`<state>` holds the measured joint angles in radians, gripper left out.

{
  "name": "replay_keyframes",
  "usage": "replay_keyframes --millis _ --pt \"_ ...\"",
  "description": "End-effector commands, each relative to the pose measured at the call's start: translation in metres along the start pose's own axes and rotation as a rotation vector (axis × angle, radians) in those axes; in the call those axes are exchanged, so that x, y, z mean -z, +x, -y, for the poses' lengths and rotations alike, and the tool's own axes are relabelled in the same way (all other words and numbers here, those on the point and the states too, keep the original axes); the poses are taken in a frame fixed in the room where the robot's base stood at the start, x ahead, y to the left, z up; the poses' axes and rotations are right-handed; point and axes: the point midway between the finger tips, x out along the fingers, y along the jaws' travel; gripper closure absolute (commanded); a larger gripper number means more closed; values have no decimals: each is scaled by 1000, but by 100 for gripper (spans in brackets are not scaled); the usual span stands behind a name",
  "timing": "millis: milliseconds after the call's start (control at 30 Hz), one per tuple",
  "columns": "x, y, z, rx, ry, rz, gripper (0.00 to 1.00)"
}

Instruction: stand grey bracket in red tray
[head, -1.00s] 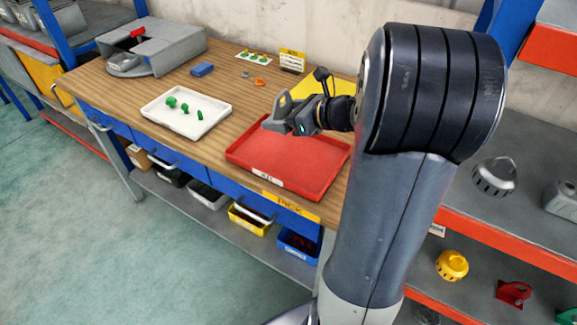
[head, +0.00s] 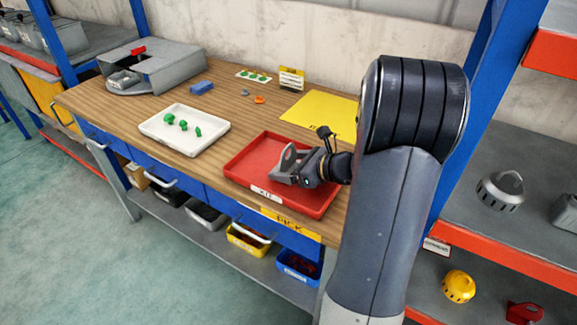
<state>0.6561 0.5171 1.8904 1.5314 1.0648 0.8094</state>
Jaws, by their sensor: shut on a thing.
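The grey bracket (head: 288,158) shows a flat upright plate with a hole. My gripper (head: 296,178) is shut on it from the right side, and the gripper's body hides part of it. Bracket and gripper are over the front half of the red tray (head: 262,145), low above its floor. I cannot tell whether the bracket touches the tray floor. The red tray lies on the wooden bench, with a white label on its front wall, and holds nothing else that I can see.
A white tray (head: 160,136) with several green parts stands left of the red tray. A yellow mat (head: 318,112) lies behind it. A blue block (head: 201,88), small orange parts (head: 259,99) and a grey machine (head: 165,62) are further back. Shelves (head: 480,240) stand at the right.

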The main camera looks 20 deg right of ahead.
Motion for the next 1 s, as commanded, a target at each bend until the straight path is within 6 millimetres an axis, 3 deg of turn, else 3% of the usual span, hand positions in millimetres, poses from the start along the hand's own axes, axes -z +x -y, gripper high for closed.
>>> replay_keyframes --millis 300,333,567,900,1000 --pt "3 1 0 0 -1 2 65" --pt "3 1 0 0 0 0 22" --pt "2 1 0 0 1 0 3" --pt "-3 -1 0 0 0 0 2" --pt "-1 -13 1 3 1 1 2"
